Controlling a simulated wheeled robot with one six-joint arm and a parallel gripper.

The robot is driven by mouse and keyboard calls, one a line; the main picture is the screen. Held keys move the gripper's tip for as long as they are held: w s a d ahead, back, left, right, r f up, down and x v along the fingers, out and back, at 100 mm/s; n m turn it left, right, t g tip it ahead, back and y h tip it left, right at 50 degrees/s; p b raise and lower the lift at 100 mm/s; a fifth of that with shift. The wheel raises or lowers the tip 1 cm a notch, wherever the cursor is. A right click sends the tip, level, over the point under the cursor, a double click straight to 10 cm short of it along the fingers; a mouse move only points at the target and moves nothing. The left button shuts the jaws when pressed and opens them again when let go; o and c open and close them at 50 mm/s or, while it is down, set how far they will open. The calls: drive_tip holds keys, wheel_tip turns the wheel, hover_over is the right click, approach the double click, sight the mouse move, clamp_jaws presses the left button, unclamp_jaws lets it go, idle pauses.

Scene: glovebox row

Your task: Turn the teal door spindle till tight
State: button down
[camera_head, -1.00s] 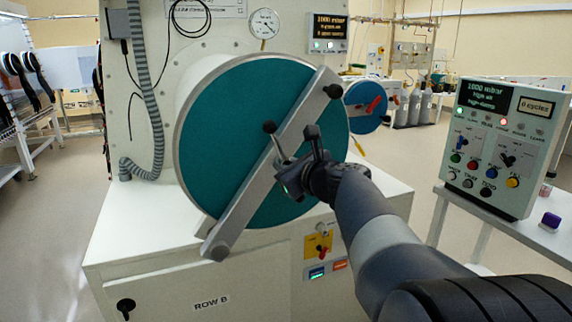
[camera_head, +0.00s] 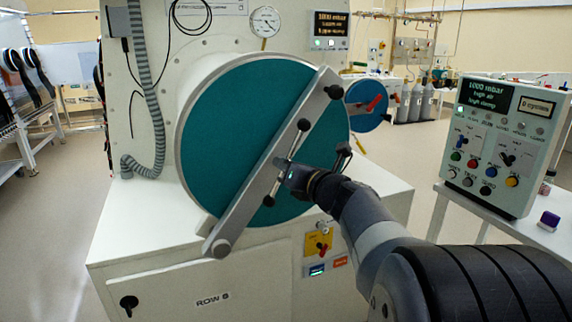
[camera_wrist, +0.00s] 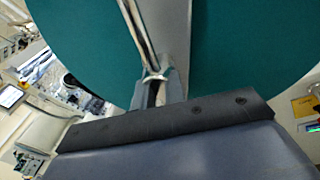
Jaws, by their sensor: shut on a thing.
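The round teal door (camera_head: 235,120) is closed on the pale chamber front, with a grey clamp bar (camera_head: 245,210) slanting across it. At the bar's middle is the spindle's thin metal handle (camera_head: 294,143), with a black knob at each end, one up right and one down left. My gripper (camera_head: 283,166) is shut on the spindle handle near its middle. In the wrist view the handle (camera_wrist: 135,25) runs up from between my fingertips (camera_wrist: 155,82), with the teal door (camera_wrist: 85,40) behind. The spindle's hub is hidden by my gripper.
A control panel (camera_head: 505,140) stands on a white table at right. A gauge (camera_head: 266,21) sits above the door. A white cabinet (camera_head: 165,285) lies below.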

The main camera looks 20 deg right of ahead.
drive_tip(key=shift+f+m, duration=0.1)
drive_tip(key=shift+m, duration=0.3)
drive_tip(key=c, duration=1.5)
unclamp_jaws()
drive_tip(key=shift+c, duration=0.2)
drive_tip(key=v, duration=1)
drive_tip(key=shift+s+p, duration=0.35)
drive_tip(key=shift+s, duration=0.05)
drive_tip(key=shift+w, duration=0.15)
drive_tip(key=x, duration=1)
drive_tip(key=shift+w+b, duration=0.3)
drive_tip(key=shift+w, duration=0.05)
drive_tip(key=shift+s, duration=0.1)
